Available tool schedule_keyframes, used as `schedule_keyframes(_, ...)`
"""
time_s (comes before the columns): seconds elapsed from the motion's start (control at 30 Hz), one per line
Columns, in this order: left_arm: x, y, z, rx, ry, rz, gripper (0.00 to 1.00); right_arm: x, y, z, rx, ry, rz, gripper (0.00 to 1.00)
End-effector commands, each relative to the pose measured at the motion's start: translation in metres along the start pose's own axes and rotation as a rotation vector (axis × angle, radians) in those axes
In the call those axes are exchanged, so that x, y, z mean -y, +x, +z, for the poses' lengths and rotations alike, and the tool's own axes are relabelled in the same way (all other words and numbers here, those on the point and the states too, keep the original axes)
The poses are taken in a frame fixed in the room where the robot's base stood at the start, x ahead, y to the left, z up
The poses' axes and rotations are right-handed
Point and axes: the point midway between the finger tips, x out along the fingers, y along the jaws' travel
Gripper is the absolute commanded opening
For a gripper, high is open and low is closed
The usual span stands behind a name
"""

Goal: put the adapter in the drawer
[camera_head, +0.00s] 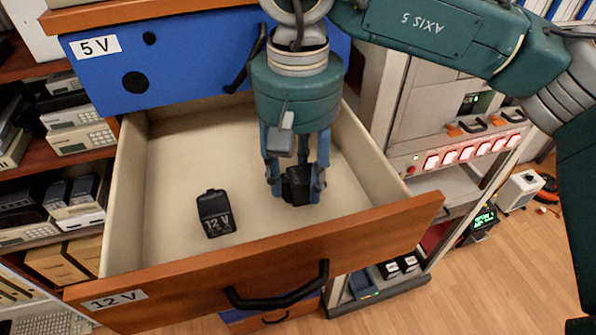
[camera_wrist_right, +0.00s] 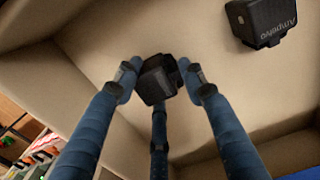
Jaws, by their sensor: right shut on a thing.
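The 12 V drawer (camera_head: 150,170) is pulled open and has a pale inside. My right gripper (camera_head: 296,185) reaches down into it from above. Its blue fingers are shut on a black adapter (camera_head: 299,190), inside the drawer's walls towards the right. In the right wrist view this adapter (camera_wrist_right: 156,80) sits between the fingertips of my right gripper (camera_wrist_right: 160,85). I cannot tell whether it touches the drawer floor. A second black adapter (camera_head: 215,213), marked 12 V, lies on the drawer floor to the left. It also shows in the right wrist view (camera_wrist_right: 262,22). My left gripper is not in view.
The blue 5 V drawer (camera_head: 110,75) above is shut. The open drawer's wooden front (camera_head: 200,276) has a black handle (camera_head: 280,290). A shelf of devices (camera_head: 75,140) stands at left, and a rack with red-lit switches (camera_head: 470,150) at right. Drawer floor is free between the adapters.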

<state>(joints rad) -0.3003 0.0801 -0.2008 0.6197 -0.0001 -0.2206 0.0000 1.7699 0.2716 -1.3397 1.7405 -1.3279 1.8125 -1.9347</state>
Motion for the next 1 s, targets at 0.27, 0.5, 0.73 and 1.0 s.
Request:
schedule_keyframes(0.27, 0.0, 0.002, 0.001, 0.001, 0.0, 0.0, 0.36, 0.0, 0.002, 0.0, 0.0, 0.0, 0.0, 0.59)
schedule_keyframes(0.5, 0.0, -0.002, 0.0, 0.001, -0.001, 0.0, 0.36, 0.0, -0.003, 0.0, 0.0, 0.0, 0.0, 0.59)
schedule_keyframes(0.73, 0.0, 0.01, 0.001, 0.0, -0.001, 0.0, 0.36, 0.001, -0.035, -0.001, -0.004, 0.001, -0.001, 0.59)
schedule_keyframes(1.0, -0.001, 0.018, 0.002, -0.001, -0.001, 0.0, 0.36, 0.001, -0.093, 0.0, -0.001, -0.001, 0.0, 0.59)
